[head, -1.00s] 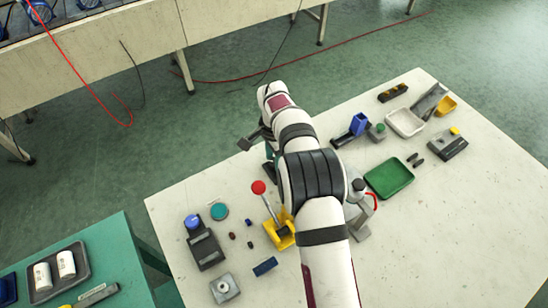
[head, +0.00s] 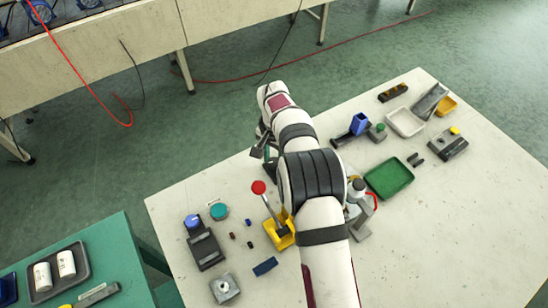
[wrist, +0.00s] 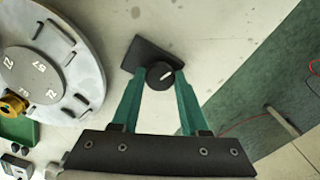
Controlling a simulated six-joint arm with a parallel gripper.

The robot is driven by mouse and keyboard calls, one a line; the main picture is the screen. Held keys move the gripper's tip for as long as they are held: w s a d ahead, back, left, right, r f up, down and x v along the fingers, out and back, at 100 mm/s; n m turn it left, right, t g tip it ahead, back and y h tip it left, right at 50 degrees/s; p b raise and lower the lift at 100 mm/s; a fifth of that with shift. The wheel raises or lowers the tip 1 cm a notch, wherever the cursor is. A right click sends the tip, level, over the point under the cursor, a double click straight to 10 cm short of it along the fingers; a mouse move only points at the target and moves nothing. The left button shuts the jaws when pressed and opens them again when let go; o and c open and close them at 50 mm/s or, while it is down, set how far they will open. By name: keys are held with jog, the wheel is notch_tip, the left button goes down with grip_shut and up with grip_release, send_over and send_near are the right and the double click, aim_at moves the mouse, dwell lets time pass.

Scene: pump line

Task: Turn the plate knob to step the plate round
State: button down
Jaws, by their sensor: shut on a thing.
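The plate knob (wrist: 160,75) is a round black knob with a white mark. It sits on a dark block (wrist: 146,55) in the wrist view. My gripper (wrist: 160,80) has green fingers on either side of the knob and is shut on it. The plate is cut off by the frame edge.
A lever with a red ball (head: 258,187) stands in a yellow base left of my arm. A dark box with a blue button (head: 204,245) is farther left. A green tray (head: 389,178) lies to the right. A brass-coloured part (wrist: 12,104) sits by the plate.

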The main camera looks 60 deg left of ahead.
aim_at(274, 162)
jog(key=shift+n, duration=1.9)
jog(key=shift+c, duration=2.2)
grip_release()
notch_tip(274, 162, up, 16)
jog(key=shift+f, duration=0.1)
